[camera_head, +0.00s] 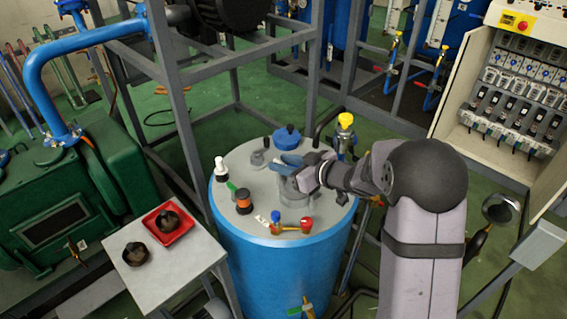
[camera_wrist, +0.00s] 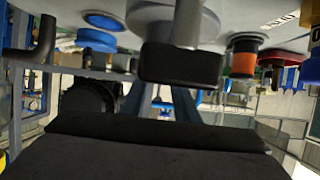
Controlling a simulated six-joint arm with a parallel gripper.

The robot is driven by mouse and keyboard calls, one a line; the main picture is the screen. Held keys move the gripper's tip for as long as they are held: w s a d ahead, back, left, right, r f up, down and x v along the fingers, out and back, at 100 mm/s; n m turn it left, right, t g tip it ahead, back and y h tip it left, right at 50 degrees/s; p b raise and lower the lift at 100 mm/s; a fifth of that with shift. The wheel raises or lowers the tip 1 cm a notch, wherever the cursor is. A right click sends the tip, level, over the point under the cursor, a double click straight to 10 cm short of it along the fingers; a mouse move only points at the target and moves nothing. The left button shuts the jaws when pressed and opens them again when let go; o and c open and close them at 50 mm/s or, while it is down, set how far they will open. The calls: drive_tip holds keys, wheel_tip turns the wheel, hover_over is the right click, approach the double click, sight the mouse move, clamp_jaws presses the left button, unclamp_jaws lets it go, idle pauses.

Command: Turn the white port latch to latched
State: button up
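The blue tank (camera_head: 265,268) has a grey lid (camera_head: 255,205) crowded with fittings. A small white-topped fitting (camera_head: 221,166) with a dark base stands upright at the lid's left edge; I cannot tell whether it is the white port latch or how a latch is set. My gripper (camera_head: 293,172) is low over the right-middle of the lid, above a grey round port (camera_head: 293,194), with blue-grey pieces (camera_head: 288,162) at its tip. The wrist view shows a dark gripper part (camera_wrist: 180,66) close against a grey round fitting (camera_wrist: 172,22). The finger gap is hidden.
A metal frame (camera_head: 180,130) rises behind left. A side table (camera_head: 185,262) holds a red tray (camera_head: 158,236).

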drive_tip(key=shift+v, duration=3.65)
drive_tip(key=shift+w+d+r, duration=0.1)
drive_tip(key=shift+d, duration=0.1)
drive_tip(key=d+r+m+t+h+p, duration=0.1)
drive_tip(key=d+m+t+h+p, duration=0.15)
drive_tip(key=d+h, duration=0.4)
drive_tip(key=s+d+f+m+g+h+p, duration=0.1)
drive_tip(key=s+d+m+g+h+p, duration=0.25)
drive_tip(key=s+d, duration=0.35)
drive_tip(key=s+a+f+m+g+p, duration=0.1)
drive_tip(key=s+g, duration=0.3)
drive_tip(key=s, duration=0.7)
drive_tip(key=s+a+m+g+p, duration=0.1)
drive_tip(key=s+a+m+g, duration=0.1)
drive_tip(key=s, duration=0.9)
drive_tip(key=shift+a+f+g+p, duration=0.4)
drive_tip(key=shift+a+g, duration=0.1)
drive_tip(key=shift+g, duration=0.7)
